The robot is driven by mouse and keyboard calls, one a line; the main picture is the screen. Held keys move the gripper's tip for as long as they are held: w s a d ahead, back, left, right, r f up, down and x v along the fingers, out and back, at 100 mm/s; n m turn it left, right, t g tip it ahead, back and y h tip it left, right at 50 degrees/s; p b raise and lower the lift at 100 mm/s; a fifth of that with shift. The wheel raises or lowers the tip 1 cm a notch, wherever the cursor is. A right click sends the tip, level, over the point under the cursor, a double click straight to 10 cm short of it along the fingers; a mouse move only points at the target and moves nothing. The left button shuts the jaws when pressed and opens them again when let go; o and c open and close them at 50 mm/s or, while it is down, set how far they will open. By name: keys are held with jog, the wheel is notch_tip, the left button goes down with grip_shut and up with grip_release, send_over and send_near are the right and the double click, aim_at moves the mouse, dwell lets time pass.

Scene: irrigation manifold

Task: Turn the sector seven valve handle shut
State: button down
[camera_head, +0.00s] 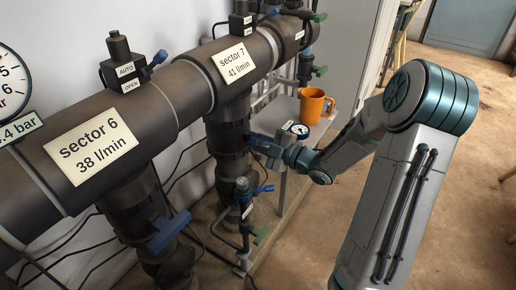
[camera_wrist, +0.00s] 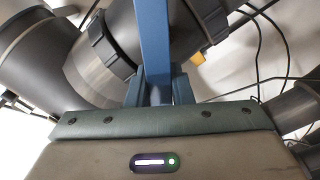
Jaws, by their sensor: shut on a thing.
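The sector seven valve is the dark body (camera_head: 228,140) on the drop pipe under the label "sector 7, 41 l/min" (camera_head: 234,62). Its blue handle (camera_head: 257,139) sticks out to the right toward my gripper (camera_head: 272,150). In the wrist view the blue handle (camera_wrist: 153,38) runs down from the top edge between the fingers of my gripper (camera_wrist: 158,93), which are shut on it. The handle's gripped end is hidden by the fingers and palm. The dark valve body and collar (camera_wrist: 103,58) show left of the handle.
The sector 6 valve has a similar blue handle (camera_head: 168,232). A small tap with a blue lever (camera_head: 262,189) stands below my gripper. An orange mug (camera_head: 312,105) stands on a shelf behind. Thin black hoses run along the wall. Open floor lies right.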

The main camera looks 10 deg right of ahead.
jog(key=n+b, duration=0.1)
jog(key=b, duration=0.1)
jog(key=f+n+b, duration=0.1)
jog(key=n+b, duration=0.1)
jog(key=shift+s+a+f+n, duration=0.15)
jog(key=shift+a+f+n, duration=0.05)
jog(key=shift+n, duration=0.1)
jog(key=shift+f+n+b, duration=0.15)
jog(key=shift+n+b, duration=1.25)
jog(key=shift+n, duration=0.1)
jog(key=c, duration=1.3)
grip_release()
jog(key=shift+s+d, duration=0.1)
jog(key=shift+p+v, duration=2)
jog(key=shift+v, duration=4.8)
